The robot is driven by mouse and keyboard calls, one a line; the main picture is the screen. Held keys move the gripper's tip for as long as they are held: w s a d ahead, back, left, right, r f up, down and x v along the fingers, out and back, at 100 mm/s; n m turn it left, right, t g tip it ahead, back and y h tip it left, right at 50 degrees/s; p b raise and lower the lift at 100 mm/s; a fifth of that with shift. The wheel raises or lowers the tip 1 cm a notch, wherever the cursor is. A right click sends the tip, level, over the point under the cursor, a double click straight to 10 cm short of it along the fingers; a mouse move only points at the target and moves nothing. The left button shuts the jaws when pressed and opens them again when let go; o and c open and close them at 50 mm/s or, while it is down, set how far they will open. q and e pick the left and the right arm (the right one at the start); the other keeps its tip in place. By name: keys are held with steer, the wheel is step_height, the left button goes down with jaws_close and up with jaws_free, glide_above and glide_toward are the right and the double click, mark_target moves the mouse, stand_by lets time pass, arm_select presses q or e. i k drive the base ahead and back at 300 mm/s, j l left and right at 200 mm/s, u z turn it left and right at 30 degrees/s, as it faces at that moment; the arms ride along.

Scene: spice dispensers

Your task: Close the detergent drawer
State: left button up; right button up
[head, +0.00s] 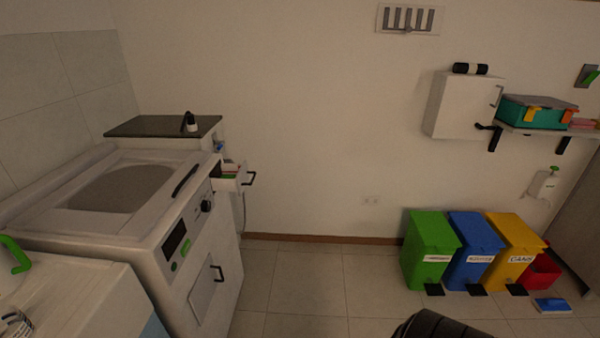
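The detergent drawer (229,183) shows in the head view at the far end of the white washing machine's front panel. It sticks out to the right, pulled open, with a dark handle (251,178) on its front. Small red and green bits show inside it. The washing machine (200,240) stands at the left, with a dark display, a green button, a black knob and a lower door with a dark handle. Neither of my grippers shows in this view.
A dark-topped cabinet (150,126) with a small black-and-white bottle (190,122) stands beyond the machine. The tiled floor (320,285) between is clear. A dark ribbed shape (440,325) enters at the bottom edge.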

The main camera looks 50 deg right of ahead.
mark_target(234, 177)
steer(key=z, duration=1.05)
